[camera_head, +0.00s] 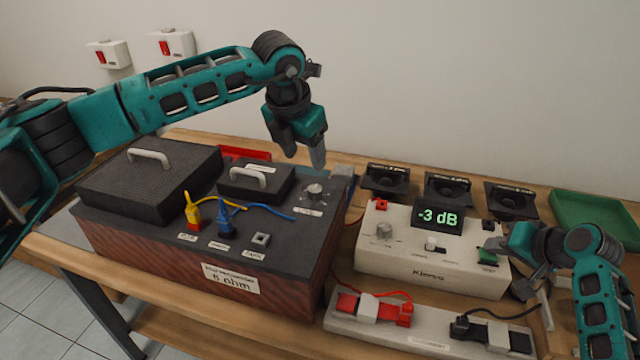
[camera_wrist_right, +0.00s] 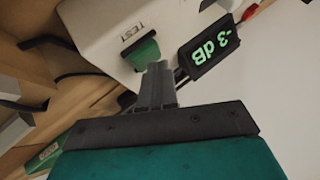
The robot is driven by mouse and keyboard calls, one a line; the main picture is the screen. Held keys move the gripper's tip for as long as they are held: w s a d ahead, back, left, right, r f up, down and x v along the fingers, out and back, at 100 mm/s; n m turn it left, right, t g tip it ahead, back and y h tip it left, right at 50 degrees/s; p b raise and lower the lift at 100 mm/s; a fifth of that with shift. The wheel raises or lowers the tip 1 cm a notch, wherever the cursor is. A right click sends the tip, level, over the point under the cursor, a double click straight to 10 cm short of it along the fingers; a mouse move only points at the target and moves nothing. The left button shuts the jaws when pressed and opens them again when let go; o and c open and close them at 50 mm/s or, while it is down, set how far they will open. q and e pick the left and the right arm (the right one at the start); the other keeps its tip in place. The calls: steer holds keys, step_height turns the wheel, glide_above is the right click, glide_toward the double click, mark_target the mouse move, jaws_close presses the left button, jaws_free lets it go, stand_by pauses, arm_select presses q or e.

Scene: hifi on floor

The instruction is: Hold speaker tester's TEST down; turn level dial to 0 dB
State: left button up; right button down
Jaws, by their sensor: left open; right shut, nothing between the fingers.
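The white speaker tester (camera_head: 430,265) stands on the bench; its display (camera_head: 437,217) reads -3 dB. Its green TEST button (camera_head: 487,257) is at the right end of the top; the button also shows in the right wrist view (camera_wrist_right: 141,53). My right gripper (camera_head: 490,245) is shut and empty, its fingertips right at the button; I cannot tell whether they press it. A grey knob (camera_head: 384,231) is on the tester's left part. Another knob (camera_head: 315,192) is on the dark speaker box (camera_head: 290,230), its label too small to read. My left gripper (camera_head: 304,153) is open above that knob, apart from it.
Yellow and blue plugs (camera_head: 226,216) with cables stand on the dark box. A white strip with red and black clamps (camera_head: 375,308) lies in front of the tester. Several small speakers (camera_head: 447,190) and a green tray (camera_head: 595,218) are behind.

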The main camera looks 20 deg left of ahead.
mark_target(314, 188)
arm_select(q)
steer(key=shift+s+r+n+t, duration=0.4)
steer(key=shift+s+r+n, duration=0.1)
steer(key=shift+n, duration=0.5)
steer(key=shift+w, duration=0.1)
steer(key=x, duration=1.2)
steer(key=c, duration=1)
steer(key=shift+c, duration=0.2)
